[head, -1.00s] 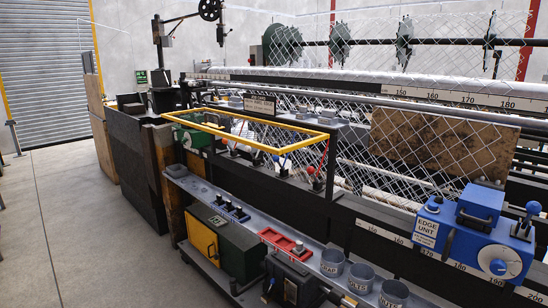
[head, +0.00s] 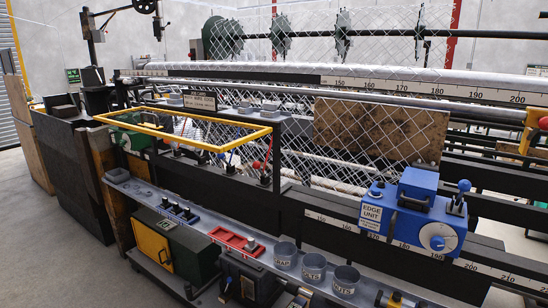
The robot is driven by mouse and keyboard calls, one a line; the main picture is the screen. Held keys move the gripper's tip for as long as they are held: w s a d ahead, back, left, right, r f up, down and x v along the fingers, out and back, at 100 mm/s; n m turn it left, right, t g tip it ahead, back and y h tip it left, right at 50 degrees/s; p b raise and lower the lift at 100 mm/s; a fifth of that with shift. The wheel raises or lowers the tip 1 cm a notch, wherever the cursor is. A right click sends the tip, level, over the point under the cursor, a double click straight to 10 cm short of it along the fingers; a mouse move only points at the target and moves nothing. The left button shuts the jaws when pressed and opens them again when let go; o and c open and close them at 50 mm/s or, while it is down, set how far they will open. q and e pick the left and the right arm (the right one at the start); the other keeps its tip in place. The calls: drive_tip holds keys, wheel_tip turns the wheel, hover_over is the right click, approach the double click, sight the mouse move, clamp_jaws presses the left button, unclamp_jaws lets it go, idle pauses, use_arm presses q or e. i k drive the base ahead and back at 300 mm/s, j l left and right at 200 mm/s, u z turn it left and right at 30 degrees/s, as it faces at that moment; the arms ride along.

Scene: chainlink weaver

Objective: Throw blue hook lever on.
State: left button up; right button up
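The blue edge unit (head: 405,215) sits on the machine's ruler rail at the right, with a white dial on its front. A lever with a blue ball knob (head: 464,186) stands on the unit's right side, nearly upright and leaning slightly right. I cannot read any label naming a hook lever. A row of small levers stands behind the yellow guard frame, including one with a red knob (head: 265,167). Neither of my grippers is in view.
The yellow guard frame (head: 190,133) juts out in front of the small levers. A shelf below holds a red tray (head: 236,242) and three grey cups (head: 313,266). A wooden board (head: 382,130) stands behind the chainlink mesh. Open concrete floor (head: 50,235) lies at the left.

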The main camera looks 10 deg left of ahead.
sight(221, 156)
drive_tip(key=i+j+z, duration=0.3)
drive_tip(key=j+z, duration=0.25)
drive_tip(key=j, duration=0.3)
drive_tip(key=i+j+z, duration=0.15)
drive_tip(key=j+z, duration=0.15)
drive_tip(key=j, duration=0.2)
drive_tip(key=j+z, duration=0.25)
drive_tip(key=j, duration=0.2)
